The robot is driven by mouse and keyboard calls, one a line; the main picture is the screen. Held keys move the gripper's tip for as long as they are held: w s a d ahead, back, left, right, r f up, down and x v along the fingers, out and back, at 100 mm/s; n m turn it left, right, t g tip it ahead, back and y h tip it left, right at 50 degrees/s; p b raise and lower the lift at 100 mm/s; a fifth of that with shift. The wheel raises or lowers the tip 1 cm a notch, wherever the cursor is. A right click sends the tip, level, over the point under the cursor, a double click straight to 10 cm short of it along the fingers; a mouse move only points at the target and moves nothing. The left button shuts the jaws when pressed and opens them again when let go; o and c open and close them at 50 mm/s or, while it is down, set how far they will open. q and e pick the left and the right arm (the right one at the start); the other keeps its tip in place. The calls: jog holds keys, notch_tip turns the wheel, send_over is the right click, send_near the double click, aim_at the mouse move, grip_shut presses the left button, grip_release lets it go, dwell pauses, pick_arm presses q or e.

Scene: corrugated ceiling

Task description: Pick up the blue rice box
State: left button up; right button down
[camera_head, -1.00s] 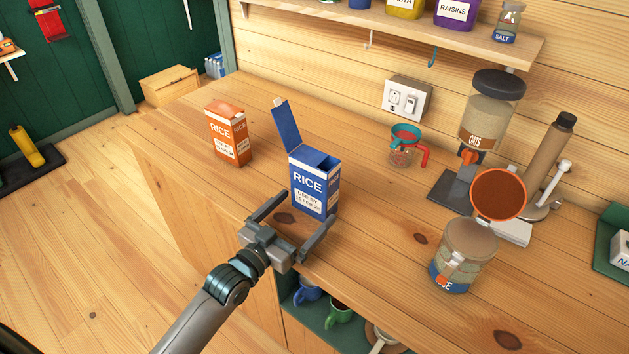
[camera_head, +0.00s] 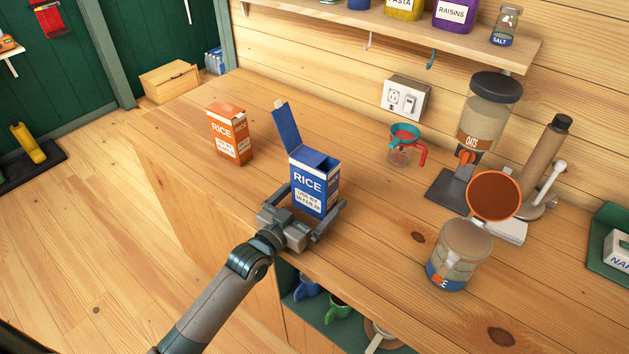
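The blue rice box (camera_head: 313,184) stands upright on the wooden counter, its top flap open and raised at the back left. My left gripper (camera_head: 312,200) reaches in from the front at the box's lower part. One finger is at its left side and the other at its right side, so the fingers straddle the base. The gripper looks open; contact with the box cannot be made out. My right gripper is not in view.
An orange rice box (camera_head: 228,135) stands to the left on the counter (camera_head: 190,190). A shelf (camera_head: 400,35) runs above. Mugs sit below the counter's front edge.

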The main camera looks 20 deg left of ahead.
aim_at(308, 191)
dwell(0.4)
pick_arm(q)
jog(key=c, duration=1.4)
jog(key=shift+r, duration=0.35)
jog(key=shift+r+b, duration=0.5)
jog(key=shift+r, duration=1.15)
jog(key=s+d+r+b, duration=0.2)
jog(key=s+d+r, duration=0.3)
jog(key=d, duration=0.5)
jog(key=shift+s+r, duration=0.25)
jog(key=shift+r, duration=0.8)
jog(key=shift+d, duration=0.1)
